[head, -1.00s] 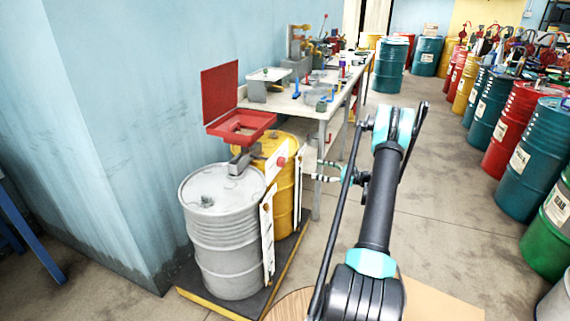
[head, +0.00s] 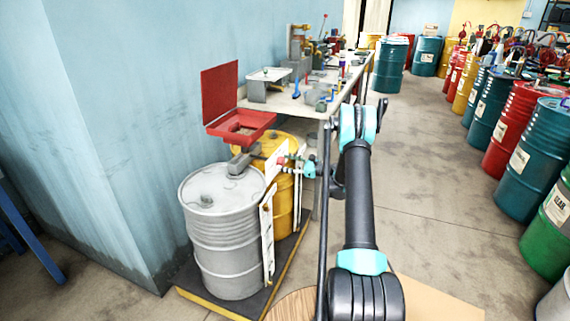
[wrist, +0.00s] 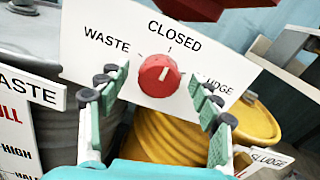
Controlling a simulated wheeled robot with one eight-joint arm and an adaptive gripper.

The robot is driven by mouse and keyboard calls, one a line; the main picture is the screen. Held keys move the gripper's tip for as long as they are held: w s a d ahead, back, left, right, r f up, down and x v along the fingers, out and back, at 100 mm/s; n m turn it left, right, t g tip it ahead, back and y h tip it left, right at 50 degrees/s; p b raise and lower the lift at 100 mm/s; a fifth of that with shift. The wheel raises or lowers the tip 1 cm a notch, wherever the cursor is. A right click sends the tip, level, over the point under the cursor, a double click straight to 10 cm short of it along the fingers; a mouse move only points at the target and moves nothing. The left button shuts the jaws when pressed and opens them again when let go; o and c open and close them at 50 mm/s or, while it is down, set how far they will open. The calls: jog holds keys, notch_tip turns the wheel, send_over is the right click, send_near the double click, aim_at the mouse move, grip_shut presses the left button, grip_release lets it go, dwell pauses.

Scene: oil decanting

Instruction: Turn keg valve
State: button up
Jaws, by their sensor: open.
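The keg valve's red round knob (wrist: 159,75) sits on a white panel (wrist: 110,27) marked WASTE, CLOSED and SLUDGE. A pale mark on the knob points up, toward CLOSED. My gripper (wrist: 159,92) is open, with one finger on each side of the knob in the wrist view. I cannot tell whether either finger touches it. In the head view my gripper (head: 292,165) is at the panel beside the drums, and the knob is small there. A grey drum (head: 222,235) and a yellow drum (head: 284,190) stand below the panel.
A red open funnel box (head: 238,122) is above the drums, next to the blue wall. White level gauges (head: 267,235) stand in front of the drums. A cluttered workbench (head: 290,103) is behind. The floor to the right is clear up to a row of coloured drums (head: 525,140).

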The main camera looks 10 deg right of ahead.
jog(key=shift+w+a, duration=0.15)
jog(key=shift+a, duration=0.05)
jog(key=c, duration=1.2)
jog(key=shift+o, duration=0.2)
jog(key=shift+n, duration=0.5)
jog(key=n, duration=0.5)
jog(key=shift+f+n, duration=0.1)
jog(key=shift+n, duration=0.3)
jog(key=n, duration=0.3)
jog(key=shift+a, duration=0.1)
jog(key=shift+s+f+n, duration=0.1)
jog(key=shift+s+n, duration=0.1)
jog(key=shift+n, duration=1.9)
